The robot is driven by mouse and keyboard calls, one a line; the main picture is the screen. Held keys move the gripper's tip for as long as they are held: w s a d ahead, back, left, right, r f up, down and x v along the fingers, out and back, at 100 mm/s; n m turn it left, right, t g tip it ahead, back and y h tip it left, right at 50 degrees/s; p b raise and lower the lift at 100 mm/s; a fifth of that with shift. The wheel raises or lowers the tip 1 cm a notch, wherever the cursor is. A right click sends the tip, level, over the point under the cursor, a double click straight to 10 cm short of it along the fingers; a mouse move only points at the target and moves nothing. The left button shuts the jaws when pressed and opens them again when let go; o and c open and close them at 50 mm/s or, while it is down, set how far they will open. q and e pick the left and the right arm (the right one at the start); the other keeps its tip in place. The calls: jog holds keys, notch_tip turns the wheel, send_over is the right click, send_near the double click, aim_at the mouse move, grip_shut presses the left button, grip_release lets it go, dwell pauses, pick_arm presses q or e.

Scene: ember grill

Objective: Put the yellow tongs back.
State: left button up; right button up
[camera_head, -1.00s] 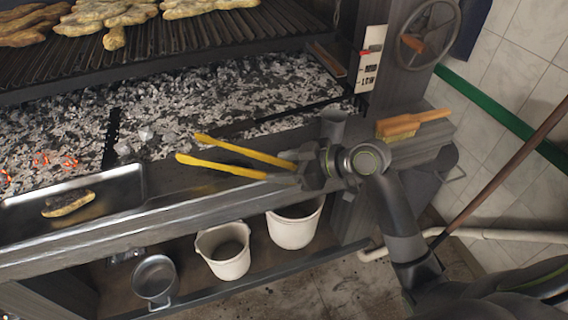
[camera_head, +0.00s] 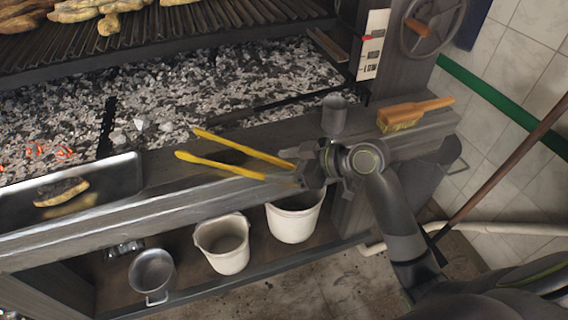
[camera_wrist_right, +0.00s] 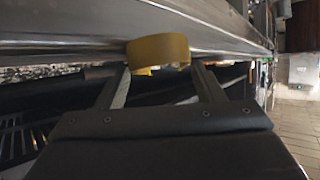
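The yellow tongs (camera_head: 240,166) lie across the grill's front ledge in the head view, their two long arms spread toward the left. Their right end is at my right gripper (camera_head: 300,174), which partly hides it. In the right wrist view a curved yellow part of the tongs (camera_wrist_right: 158,49) sits between the tips of my right gripper's fingers (camera_wrist_right: 160,72); the gripper appears shut on it. I cannot tell whether the tongs touch the ledge. My left gripper is not in view.
A brush with a wooden handle (camera_head: 415,113) lies on the ledge at right. A grey cup (camera_head: 334,115) stands behind my gripper. A metal tray (camera_head: 110,177) holding food is at left. Hot coals (camera_head: 190,95) lie behind. White buckets (camera_head: 222,245) and a pan (camera_head: 153,271) are on the shelf below.

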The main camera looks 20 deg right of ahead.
jog(key=shift+o, duration=1.4)
jog(key=shift+d, duration=0.1)
jog(key=v, duration=1.7)
jog(key=shift+p, duration=0.45)
jog(key=shift+r, duration=0.1)
